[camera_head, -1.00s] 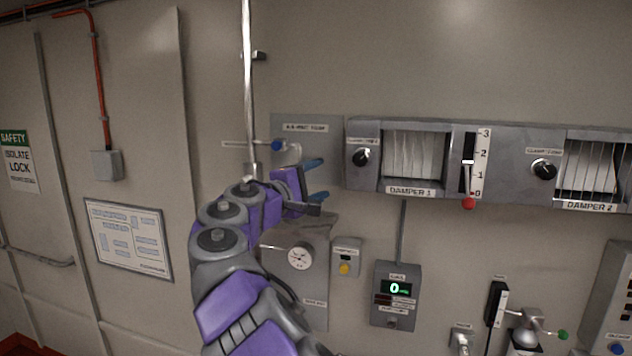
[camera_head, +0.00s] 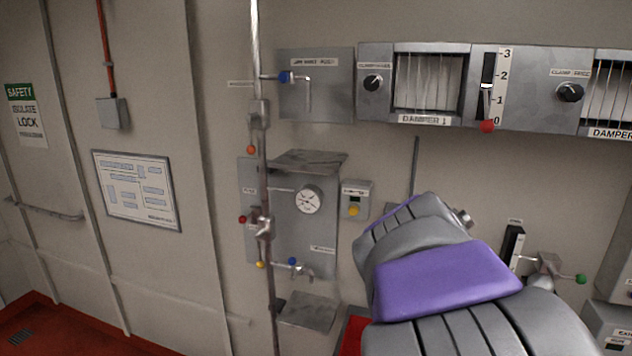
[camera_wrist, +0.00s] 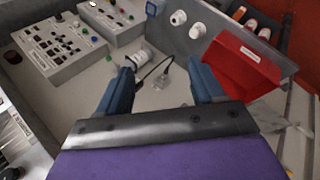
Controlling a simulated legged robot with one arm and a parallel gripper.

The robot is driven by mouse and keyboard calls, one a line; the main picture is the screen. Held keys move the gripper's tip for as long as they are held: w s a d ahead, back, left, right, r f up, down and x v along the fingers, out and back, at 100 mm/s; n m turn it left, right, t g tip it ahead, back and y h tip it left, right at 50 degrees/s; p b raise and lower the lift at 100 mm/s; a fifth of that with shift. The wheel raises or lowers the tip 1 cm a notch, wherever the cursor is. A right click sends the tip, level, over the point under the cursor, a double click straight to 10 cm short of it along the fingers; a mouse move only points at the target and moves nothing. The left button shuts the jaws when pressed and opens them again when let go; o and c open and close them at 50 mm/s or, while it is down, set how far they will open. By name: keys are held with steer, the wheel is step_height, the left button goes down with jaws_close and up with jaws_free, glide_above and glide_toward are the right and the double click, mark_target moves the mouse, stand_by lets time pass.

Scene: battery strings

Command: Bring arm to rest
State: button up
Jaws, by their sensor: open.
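My purple and grey arm (camera_head: 440,280) is folded low at the lower right of the head view. Its gripper is hidden behind the arm links there. In the wrist view my gripper (camera_wrist: 160,88) shows two blue fingers set wide apart, open, with nothing between them. Behind the fingers are a grey surface, a small clear fitting (camera_wrist: 163,76) and a dark cable.
A vertical pipe (camera_head: 262,180) with coloured valves runs down the wall beside a gauge (camera_head: 308,199). Damper panels (camera_head: 425,120) are at upper right. The wrist view shows a red bin (camera_wrist: 236,62) at right and control boxes (camera_wrist: 65,45) at upper left.

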steer(key=s+a+f+m+g+y+b, duration=0.1)
steer(key=s+a+f, duration=0.5)
steer(key=s+f, duration=0.6)
steer(key=s+a+f+m+g+y+b, duration=0.1)
steer(key=s+a+f+g+y+b, duration=0.2)
steer(key=s+f, duration=0.9)
steer(key=a+y+b, duration=0.3)
steer(key=shift+s+a+y, duration=0.2)
steer(key=shift+a+y, duration=0.1)
steer(key=shift+a, duration=0.05)
